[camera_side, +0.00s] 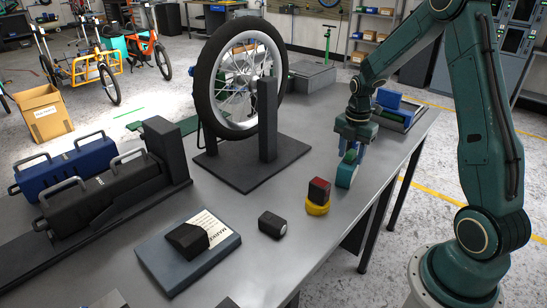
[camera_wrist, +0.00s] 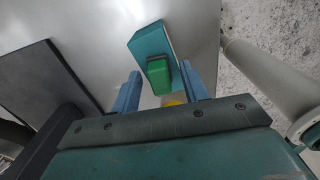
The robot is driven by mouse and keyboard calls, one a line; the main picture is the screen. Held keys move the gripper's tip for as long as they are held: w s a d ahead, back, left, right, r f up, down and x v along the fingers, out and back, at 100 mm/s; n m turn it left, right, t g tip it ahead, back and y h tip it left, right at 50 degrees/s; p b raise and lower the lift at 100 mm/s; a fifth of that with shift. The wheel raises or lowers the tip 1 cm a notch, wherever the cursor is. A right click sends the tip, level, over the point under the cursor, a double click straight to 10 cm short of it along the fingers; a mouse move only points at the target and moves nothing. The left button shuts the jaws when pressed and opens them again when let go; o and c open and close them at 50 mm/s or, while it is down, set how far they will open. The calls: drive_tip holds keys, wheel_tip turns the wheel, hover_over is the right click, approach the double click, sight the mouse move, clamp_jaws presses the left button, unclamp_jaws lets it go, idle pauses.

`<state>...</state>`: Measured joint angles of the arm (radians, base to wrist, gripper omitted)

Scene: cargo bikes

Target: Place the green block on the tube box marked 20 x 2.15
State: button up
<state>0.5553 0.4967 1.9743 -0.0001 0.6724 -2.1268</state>
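The green block (camera_side: 350,157) rests on a teal box (camera_side: 346,175) near the right edge of the table. In the wrist view the green block (camera_wrist: 158,76) sits on the near end of the teal box (camera_wrist: 148,44). No marking on this box is readable. My gripper (camera_side: 356,148) is just above the block, pointing down. In the wrist view my gripper (camera_wrist: 160,70) has its blue fingers on either side of the block, with a visible gap on each side. It is open and holds nothing. The side view partly hides the block behind the fingers.
A dark red block (camera_side: 319,190) sits on a yellow round piece (camera_side: 317,208) nearby. A small black box (camera_side: 272,224) and a manual (camera_side: 225,245) lie closer. A wheel on a stand (camera_side: 255,170) rises at left. A tray (camera_side: 412,115) with blue boxes is behind.

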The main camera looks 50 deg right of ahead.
sight(351, 151)
drive_tip(key=shift+r, duration=0.15)
wheel_tip(351, 151, up, 12)
idle(0.8)
idle(0.5)
drive_tip(key=s+a+r+m+t, duration=0.1)
drive_tip(key=s+a+r+m, duration=0.25)
drive_tip(key=a, duration=0.25)
drive_tip(key=s+a+r+m+t, duration=0.1)
drive_tip(key=s+a+r+m, duration=0.3)
drive_tip(key=a, duration=0.3)
drive_tip(key=s+a+m+t, duration=0.3)
drive_tip(key=s+a+m, duration=0.6)
drive_tip(key=s+m, duration=0.1)
drive_tip(key=shift+r+t, duration=0.25)
drive_tip(key=shift+t, duration=0.05)
